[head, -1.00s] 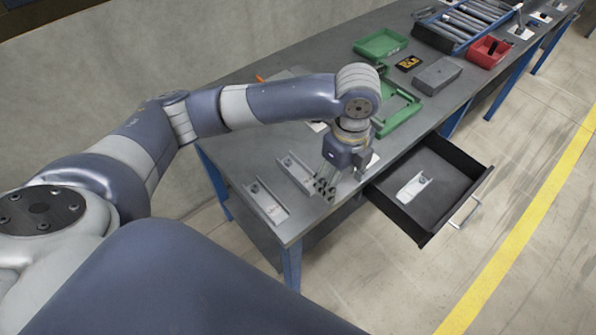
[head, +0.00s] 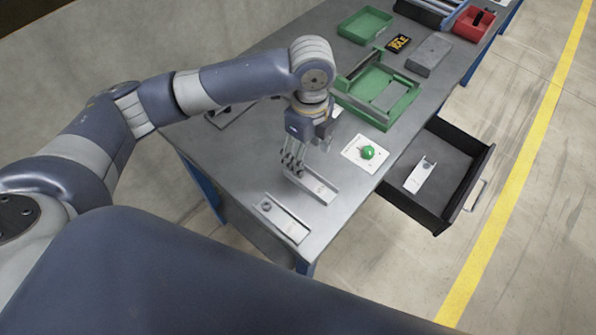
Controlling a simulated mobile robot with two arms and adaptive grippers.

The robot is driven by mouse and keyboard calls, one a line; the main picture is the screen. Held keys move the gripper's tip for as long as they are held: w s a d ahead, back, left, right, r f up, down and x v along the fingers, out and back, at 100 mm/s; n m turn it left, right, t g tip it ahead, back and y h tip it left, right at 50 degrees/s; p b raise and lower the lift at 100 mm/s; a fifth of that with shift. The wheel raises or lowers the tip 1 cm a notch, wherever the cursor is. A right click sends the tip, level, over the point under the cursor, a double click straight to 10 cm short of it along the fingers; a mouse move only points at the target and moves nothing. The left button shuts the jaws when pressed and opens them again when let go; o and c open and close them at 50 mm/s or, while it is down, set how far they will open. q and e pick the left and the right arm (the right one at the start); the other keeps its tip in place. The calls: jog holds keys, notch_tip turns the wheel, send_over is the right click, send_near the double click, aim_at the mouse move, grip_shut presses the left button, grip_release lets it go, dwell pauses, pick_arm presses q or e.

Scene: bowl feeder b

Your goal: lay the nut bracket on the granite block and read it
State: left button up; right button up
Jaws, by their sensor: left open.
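Three pale metal brackets show in the head view. One bracket (head: 282,221) lies near the table's front corner, with a small round part at its far-left end. A second bracket (head: 319,187) lies just behind it, partly hidden by my left gripper (head: 292,165). A third bracket (head: 419,177) lies in the open drawer, with a small part at its upper end. I cannot tell which carries a nut. The gripper points down, open, over the far-left end of the second bracket; contact is unclear. A plain grey block (head: 429,54), likely the granite block, stands farther back. My right gripper is out of view.
A green button (head: 367,152) on a white plate sits right of the gripper. Behind it are a green fixture (head: 399,108), a black-and-yellow item (head: 398,43), a green tray (head: 347,25) and a red bin (head: 465,26). The black drawer (head: 461,190) juts out from the table.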

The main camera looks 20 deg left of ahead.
aim_at(311, 184)
pick_arm(q)
jog(key=f, duration=0.1)
jog(key=d+f, duration=0.1)
jog(key=f, duration=0.1)
jog(key=shift+s+d+f, duration=0.2)
jog(key=shift+s+f, duration=0.05)
jog(key=shift+f, duration=0.05)
jog(key=shift+w+a+f+p, duration=0.1)
jog(key=shift+a+f+p, duration=0.05)
jog(key=shift+f+p, duration=0.35)
notch_tip(311, 184, down, 4)
jog(key=shift+w+r+p, duration=0.1)
jog(key=shift+w+p, duration=0.05)
jog(key=shift+p, duration=0.4)
jog(key=shift+f, duration=0.55)
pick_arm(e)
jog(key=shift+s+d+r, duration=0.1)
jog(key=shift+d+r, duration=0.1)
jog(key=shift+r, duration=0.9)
pick_arm(q)
jog(key=c, duration=1.2)
